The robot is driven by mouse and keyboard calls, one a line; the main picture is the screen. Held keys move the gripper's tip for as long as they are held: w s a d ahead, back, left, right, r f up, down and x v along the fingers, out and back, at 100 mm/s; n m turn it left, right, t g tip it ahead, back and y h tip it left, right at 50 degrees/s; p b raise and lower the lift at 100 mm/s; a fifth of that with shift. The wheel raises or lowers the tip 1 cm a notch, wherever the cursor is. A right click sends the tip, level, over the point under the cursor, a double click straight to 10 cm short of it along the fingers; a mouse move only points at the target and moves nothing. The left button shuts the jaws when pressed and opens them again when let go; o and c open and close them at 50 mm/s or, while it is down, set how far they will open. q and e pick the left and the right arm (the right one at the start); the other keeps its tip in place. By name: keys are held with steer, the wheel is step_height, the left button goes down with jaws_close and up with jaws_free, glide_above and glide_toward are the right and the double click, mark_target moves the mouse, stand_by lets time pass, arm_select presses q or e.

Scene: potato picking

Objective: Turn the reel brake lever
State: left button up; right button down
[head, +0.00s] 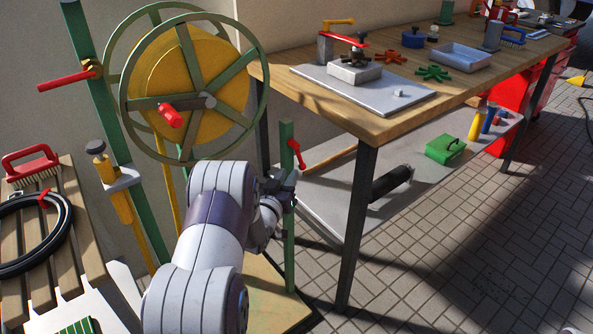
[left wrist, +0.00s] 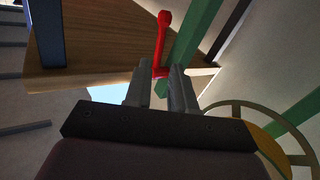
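A red lever (head: 297,153) with a round knob end is on a short green post (head: 288,215) beside the reel (head: 190,90). In the left wrist view the lever (left wrist: 161,42) shows beyond the fingertips, in line with the gap between them, next to the green post (left wrist: 190,45). My left gripper (head: 284,184) is close to the post, just below the lever. Its fingers (left wrist: 163,88) are apart with nothing seen held between them; I cannot tell whether they touch the lever. Another red handle (head: 65,81) with a brass hub is on the tall left post. My right gripper is out of view.
A wooden workbench (head: 440,95) with tools and parts stands right of the post, with a lower shelf (head: 340,205) under it. A slatted wooden surface (head: 35,290) with a coiled black hose (head: 35,235) is at left.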

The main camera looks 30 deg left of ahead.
mark_target(299, 159)
arm_select(q)
steer(key=w, duration=0.2)
steer(key=w+a, duration=0.1)
steer(key=w, duration=0.2)
steer(key=w+b, duration=0.1)
steer(key=w, duration=0.1)
steer(key=shift+w+a+f, duration=0.1)
steer(key=shift+w+a, duration=0.05)
steer(key=shift+w, duration=0.1)
jaws_close()
